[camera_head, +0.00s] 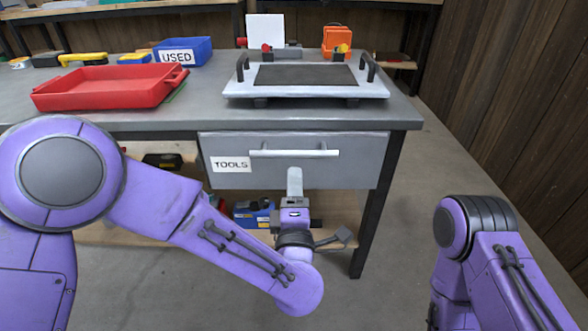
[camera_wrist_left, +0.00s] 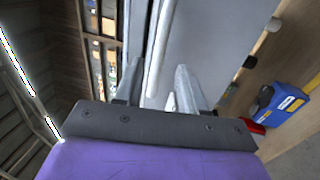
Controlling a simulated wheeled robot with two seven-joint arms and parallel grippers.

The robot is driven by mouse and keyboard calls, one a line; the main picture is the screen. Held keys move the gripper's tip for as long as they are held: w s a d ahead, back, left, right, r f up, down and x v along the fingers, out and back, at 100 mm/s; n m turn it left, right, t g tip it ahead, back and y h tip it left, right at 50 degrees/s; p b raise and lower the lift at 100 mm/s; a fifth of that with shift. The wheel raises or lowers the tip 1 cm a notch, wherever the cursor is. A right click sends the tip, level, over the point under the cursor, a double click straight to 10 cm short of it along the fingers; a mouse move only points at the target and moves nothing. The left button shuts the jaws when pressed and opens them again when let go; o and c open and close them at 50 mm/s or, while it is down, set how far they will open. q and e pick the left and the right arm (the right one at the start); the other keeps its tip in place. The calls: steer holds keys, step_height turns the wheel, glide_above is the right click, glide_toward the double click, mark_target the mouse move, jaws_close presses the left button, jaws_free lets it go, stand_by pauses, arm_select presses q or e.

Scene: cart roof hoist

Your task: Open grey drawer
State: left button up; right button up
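The grey drawer (camera_head: 230,145) sits under the workbench top, its front flush with the frame, and looks shut. It has a white TOOLS label and a light horizontal bar handle (camera_head: 294,153). My left gripper (camera_head: 295,180) is in front of the drawer, its fingertips just below the handle's middle in the head view. In the left wrist view the fingers of my left gripper (camera_wrist_left: 160,85) are apart, with the handle bar (camera_wrist_left: 158,48) showing between them in the picture. Contact with the bar cannot be made out. My right arm is at the lower right; its gripper is out of view.
The bench top (camera_head: 210,113) holds a red tray (camera_head: 105,86), a blue USED bin (camera_head: 183,50) and a grey plate with two black handles (camera_head: 305,84). A blue case (camera_head: 253,214) stands on the lower shelf. The floor right of the bench is clear.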

mark_target(294, 151)
arm_select(q)
steer(key=b+x, duration=0.1)
steer(key=x, duration=0.8)
steer(key=shift+w+a, duration=0.1)
steer(key=shift+w, duration=0.1)
jaws_close()
